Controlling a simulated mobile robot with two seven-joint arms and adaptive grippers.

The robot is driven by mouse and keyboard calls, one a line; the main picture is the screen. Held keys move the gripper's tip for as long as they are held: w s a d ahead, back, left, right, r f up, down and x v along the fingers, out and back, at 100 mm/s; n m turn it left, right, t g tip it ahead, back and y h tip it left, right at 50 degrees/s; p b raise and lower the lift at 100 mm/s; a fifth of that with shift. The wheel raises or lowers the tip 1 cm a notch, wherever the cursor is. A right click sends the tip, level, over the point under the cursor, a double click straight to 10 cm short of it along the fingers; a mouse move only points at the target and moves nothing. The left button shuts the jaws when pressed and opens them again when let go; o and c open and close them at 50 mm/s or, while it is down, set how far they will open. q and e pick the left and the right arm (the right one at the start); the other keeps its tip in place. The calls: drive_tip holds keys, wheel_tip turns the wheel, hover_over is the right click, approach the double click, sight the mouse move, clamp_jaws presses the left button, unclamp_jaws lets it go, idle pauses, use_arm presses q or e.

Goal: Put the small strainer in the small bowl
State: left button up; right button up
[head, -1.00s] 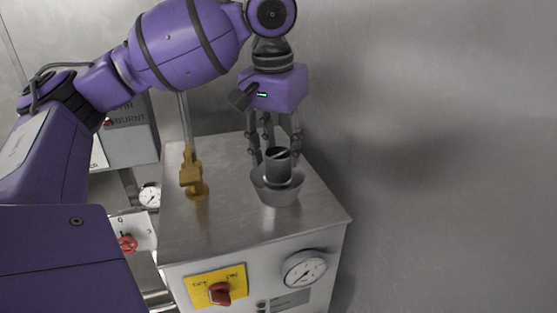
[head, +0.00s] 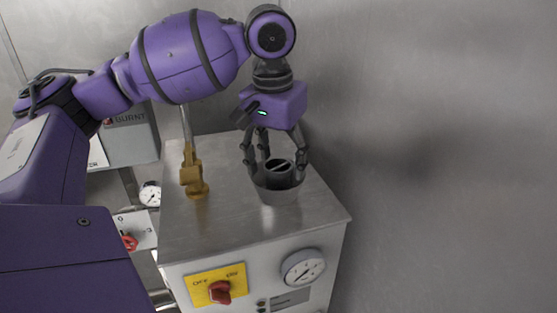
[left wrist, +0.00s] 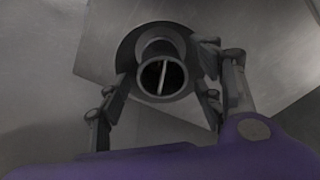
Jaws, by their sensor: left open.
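The small strainer (head: 279,168), a dark cylinder with a bar across its open top, sits down inside the small grey metal bowl (head: 279,195), its top rising a little above the rim. The bowl stands on the steel machine top. My left gripper (head: 275,163) is open, pointing down, with its fingers spread around the strainer's top near the bowl's rim. In the left wrist view the strainer (left wrist: 163,78) shows as a round ring between the fingers, with the bowl's dark rim behind it. The strainer's lower part is hidden in the bowl. My right gripper is not in view.
The steel machine box (head: 225,220) carries a brass valve (head: 192,178) left of the bowl. Its front has a red knob on a yellow plate (head: 218,289) and a gauge (head: 303,267). A bare metal wall (head: 450,150) stands behind and right.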

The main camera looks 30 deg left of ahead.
use_arm(q)
wheel_tip(320, 180, up, 12)
drive_tip(key=s, duration=0.1)
drive_tip(key=shift+s, duration=0.2)
drive_tip(key=shift+r, duration=0.1)
idle(0.3)
